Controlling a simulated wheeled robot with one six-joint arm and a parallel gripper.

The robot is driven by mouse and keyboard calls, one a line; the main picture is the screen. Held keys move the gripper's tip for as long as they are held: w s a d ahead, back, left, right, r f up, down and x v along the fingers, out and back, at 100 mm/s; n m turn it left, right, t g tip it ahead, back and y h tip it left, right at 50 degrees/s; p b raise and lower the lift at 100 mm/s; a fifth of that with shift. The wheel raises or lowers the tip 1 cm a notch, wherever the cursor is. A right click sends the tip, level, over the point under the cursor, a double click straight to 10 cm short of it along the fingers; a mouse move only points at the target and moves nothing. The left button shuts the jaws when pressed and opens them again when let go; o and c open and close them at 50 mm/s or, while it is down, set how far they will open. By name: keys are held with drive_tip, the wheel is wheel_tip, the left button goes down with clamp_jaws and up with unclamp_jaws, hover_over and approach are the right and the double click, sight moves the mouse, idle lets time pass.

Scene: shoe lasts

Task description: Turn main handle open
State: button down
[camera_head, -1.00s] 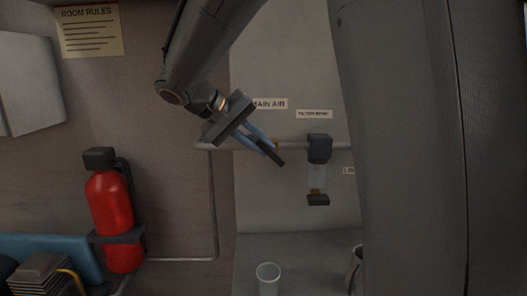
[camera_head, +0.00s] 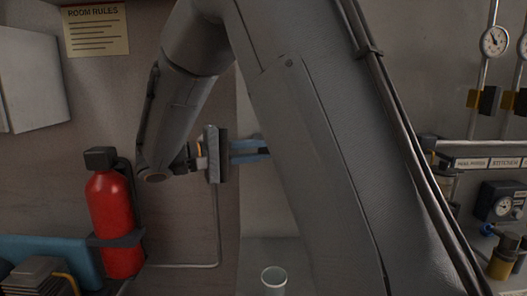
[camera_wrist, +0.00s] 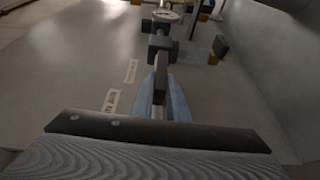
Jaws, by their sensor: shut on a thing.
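My gripper (camera_head: 250,152) reaches in from the left, level, with its blue fingers pointing right. In the head view its tips end behind my own arm link, which hides the handle. In the wrist view my gripper (camera_wrist: 161,88) has its blue fingers on both sides of the dark main handle (camera_wrist: 160,78), shut on it. The MAIN AIR label (camera_wrist: 112,102) is on the panel just left of the fingers. How far the handle is turned cannot be told.
A red fire extinguisher (camera_head: 113,217) hangs at the left beside a pipe. A clear cup (camera_head: 274,278) stands below. A gauge (camera_head: 494,40) and valves line the right wall. In the wrist view a dark fitting (camera_wrist: 160,48) and a gauge (camera_wrist: 166,15) lie beyond the handle.

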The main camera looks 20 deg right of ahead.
drive_tip(key=shift+f+h, duration=0.1)
drive_tip(key=shift+h, duration=0.2)
drive_tip(key=c, duration=1.7)
unclamp_jaws()
drive_tip(key=shift+a+b, duration=1.2)
drive_tip(key=shift+a, duration=2.7)
